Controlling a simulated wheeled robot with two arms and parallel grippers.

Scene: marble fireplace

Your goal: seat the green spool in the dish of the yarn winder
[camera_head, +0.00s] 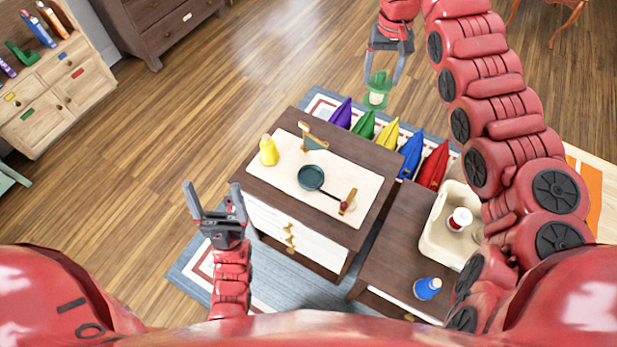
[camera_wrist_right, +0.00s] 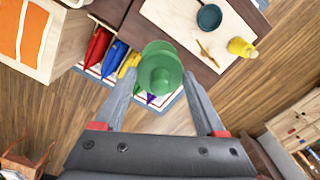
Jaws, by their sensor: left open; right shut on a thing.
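The green spool (camera_head: 377,89) is held by my right gripper (camera_head: 383,80) in the air beyond the far edge of the cabinet. In the right wrist view the spool (camera_wrist_right: 160,70) is seen end-on between the fingertips (camera_wrist_right: 158,95). The yarn winder's dark teal dish (camera_head: 311,177) sits on the cream board on the cabinet, and it looks empty. The dish also shows in the right wrist view (camera_wrist_right: 209,17), apart from the spool. My left gripper (camera_head: 215,197) is open and empty, to the left of the cabinet's front.
A yellow spool (camera_head: 268,151) stands on the cream board (camera_head: 286,179), with a wooden post (camera_head: 348,201) near the right. A bin (camera_head: 441,231) holds a red-and-white spool (camera_head: 459,219). A blue spool (camera_head: 428,289) is on the lower table. Coloured bags (camera_head: 411,154) line the cabinet's far side.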

